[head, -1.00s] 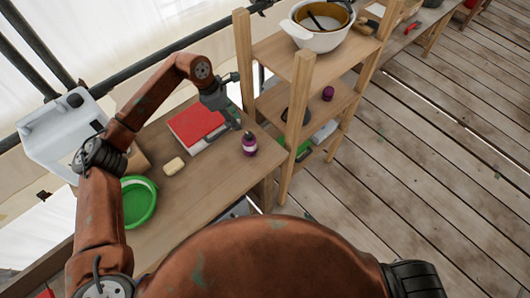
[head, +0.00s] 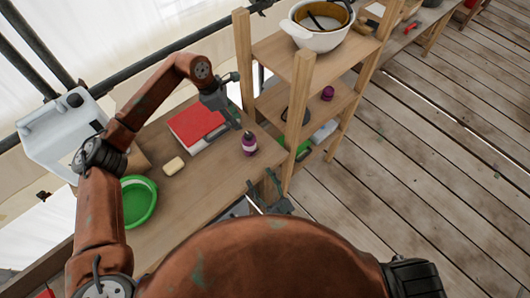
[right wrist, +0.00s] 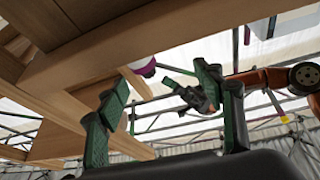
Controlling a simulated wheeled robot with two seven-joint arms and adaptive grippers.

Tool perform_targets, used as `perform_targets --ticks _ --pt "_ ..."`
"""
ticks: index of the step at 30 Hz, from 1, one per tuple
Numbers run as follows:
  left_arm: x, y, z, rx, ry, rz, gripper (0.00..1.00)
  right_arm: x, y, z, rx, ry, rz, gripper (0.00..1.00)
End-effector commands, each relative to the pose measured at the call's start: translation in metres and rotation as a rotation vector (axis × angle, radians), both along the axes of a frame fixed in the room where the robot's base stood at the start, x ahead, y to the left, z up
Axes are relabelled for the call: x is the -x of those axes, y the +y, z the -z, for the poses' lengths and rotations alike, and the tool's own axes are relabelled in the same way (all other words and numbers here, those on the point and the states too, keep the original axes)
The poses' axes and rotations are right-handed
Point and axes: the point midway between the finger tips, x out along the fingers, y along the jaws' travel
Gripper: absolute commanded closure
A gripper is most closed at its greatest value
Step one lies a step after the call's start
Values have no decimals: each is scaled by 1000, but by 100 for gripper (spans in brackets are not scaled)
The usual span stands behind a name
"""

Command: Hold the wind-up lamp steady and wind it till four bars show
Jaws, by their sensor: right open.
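A small purple thing (head: 249,145) with a pale band and a dark top stands upright near the table's right edge; it may be the wind-up lamp, but no bars can be made out. Part of it shows past the wooden edge in the right wrist view (right wrist: 143,66). My left gripper (head: 232,116) is above and left of it, over the red book's right end, apart from it; its jaws are too small to read. My right gripper (head: 262,184) is open and empty at the table's near right edge, below the purple thing. Its fingers spread wide in the wrist view (right wrist: 160,80).
A wooden shelf (head: 300,95) stands close on the right. The table's front middle is clear.

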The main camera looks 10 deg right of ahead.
Motion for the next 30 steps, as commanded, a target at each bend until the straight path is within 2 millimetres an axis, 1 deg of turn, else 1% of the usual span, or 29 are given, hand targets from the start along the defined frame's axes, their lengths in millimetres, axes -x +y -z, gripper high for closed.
perform_targets --ticks 1,3,9,12,15,20,23,30 --pt "0 0 0 0 0 0 71 -16 -9 -4 31 15 -18 39" --pt "0 0 0 0 0 0 71 -31 -12 -8 68 40 -53 39" --pt "0 0 0 0 0 0 71 -69 -20 -24 199 122 -163 39" --pt "0 0 0 0 0 0 71 -82 -23 -34 265 160 -214 39" --pt "0 0 0 0 0 0 71 -89 -25 -40 318 193 -250 39" --pt "0 0 0 0 0 0 71 -95 -25 -45 358 219 -279 39" --pt "0 0 0 0 0 0 71 -100 -20 -45 362 222 -282 39" --pt "0 0 0 0 0 0 71 -124 7 -45 361 221 -282 39"
